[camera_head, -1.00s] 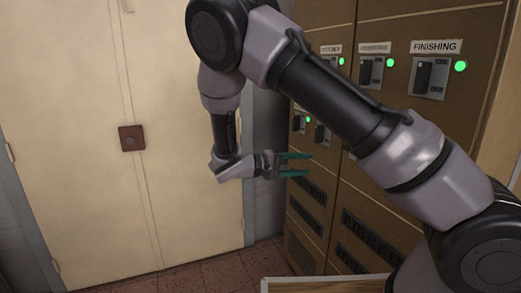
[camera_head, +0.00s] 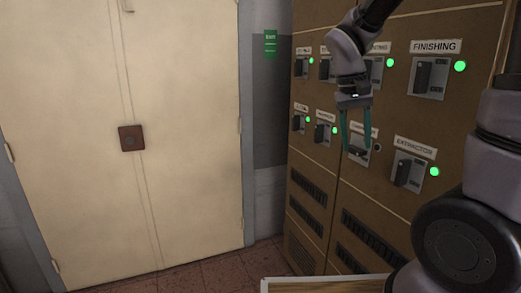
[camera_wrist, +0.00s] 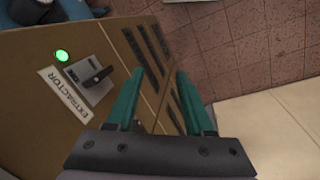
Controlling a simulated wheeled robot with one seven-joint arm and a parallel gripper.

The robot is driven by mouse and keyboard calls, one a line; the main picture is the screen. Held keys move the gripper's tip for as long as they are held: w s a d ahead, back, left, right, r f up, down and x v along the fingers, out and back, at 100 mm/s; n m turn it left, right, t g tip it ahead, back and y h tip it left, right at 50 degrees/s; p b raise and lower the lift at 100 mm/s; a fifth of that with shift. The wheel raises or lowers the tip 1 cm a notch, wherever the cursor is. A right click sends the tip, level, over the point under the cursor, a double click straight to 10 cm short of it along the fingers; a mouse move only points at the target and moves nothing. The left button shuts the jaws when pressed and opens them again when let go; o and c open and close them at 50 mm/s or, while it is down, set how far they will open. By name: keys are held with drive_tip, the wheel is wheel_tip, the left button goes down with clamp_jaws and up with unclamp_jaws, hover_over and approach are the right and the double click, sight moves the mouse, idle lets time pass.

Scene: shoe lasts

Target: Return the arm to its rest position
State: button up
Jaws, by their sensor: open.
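My gripper (camera_head: 355,130) shows in the head view in front of the brown switch cabinet (camera_head: 325,262), with its two green fingers pointing down. The fingers are apart and nothing is between them. They overlap a switch (camera_head: 359,152) in the lower row whose lamp is dark; I cannot tell whether they touch it. In the wrist view the open gripper (camera_wrist: 160,85) has the cabinet to its left and below it. The extractor switch (camera_wrist: 88,78) with its lit green lamp shows there on the left.
A pale double door (camera_head: 70,180) with a red-brown lock plate (camera_head: 131,138) stands at the left. A green exit sign (camera_head: 270,43) hangs beside it. The finishing switch (camera_head: 430,78) has a lit lamp. The tiled floor (camera_head: 190,280) is clear before the door.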

drive_tip(key=s+d+r+m+t+y, duration=0.1)
drive_tip(key=s+r+m+t+y, duration=0.1)
drive_tip(key=s+r+t+y, duration=0.2)
drive_tip(key=shift+s+r+t, duration=1.7)
drive_tip(key=shift+s+r, duration=0.1)
drive_tip(key=shift+r, duration=1.95)
